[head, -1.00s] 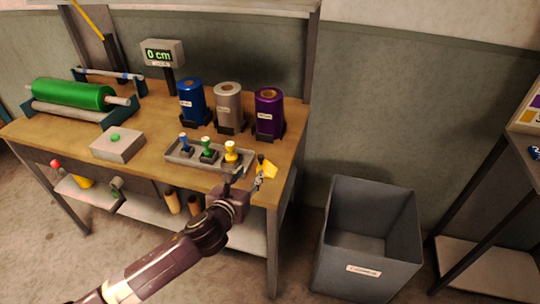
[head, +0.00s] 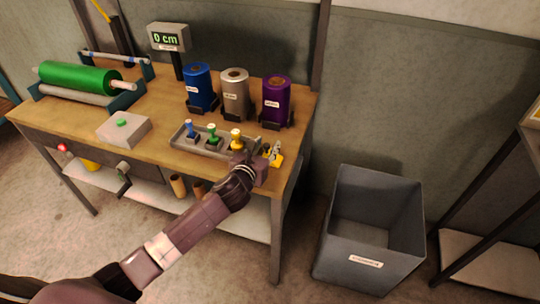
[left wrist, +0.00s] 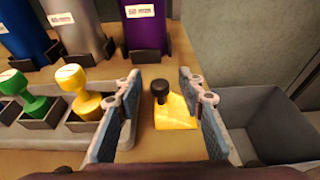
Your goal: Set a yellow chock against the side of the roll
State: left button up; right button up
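A yellow wedge-shaped chock (head: 278,158) with a black knob lies on the bench at its right front corner. It also shows in the left wrist view (left wrist: 175,122). My left gripper (head: 271,147) is at the chock; in the left wrist view its open fingers (left wrist: 160,84) stand either side of it, with visible gaps. A green roll (head: 80,78) lies across a stand at the bench's left end. Blue (head: 198,85), silver (head: 235,92) and purple (head: 276,98) rolls stand upright in dark holders at the back. My right gripper is not in view.
A grey tray (head: 180,139) with blue, green and yellow-handled stamps sits just left of my gripper.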

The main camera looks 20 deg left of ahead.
pick_arm(q)
jog(key=shift+w, duration=0.2)
jog(key=shift+c, duration=0.4)
grip_shut()
